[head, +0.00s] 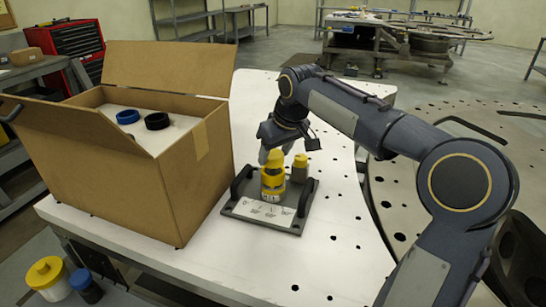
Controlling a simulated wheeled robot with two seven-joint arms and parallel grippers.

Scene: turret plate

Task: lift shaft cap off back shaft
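A dark grey turret plate (239,208) with two black handles and a white label lies on the white table. Two yellow-topped shaft parts stand on it: a nearer, larger one (273,181) with a pale label band, and one (300,171) behind and to its right with a small knob on top. My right gripper (272,156) points down over the plate, at the top of the nearer yellow part. Its fingers are small and partly hidden, so I cannot tell whether they grip anything. My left gripper does not show.
An open cardboard box (150,195) stands close to the plate's left, with a blue ring (128,117) and a black ring (157,121) inside. The table's (290,268) front is clear. A yellow-lidded container (47,277) and a blue-lidded one (86,286) stand lower left.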

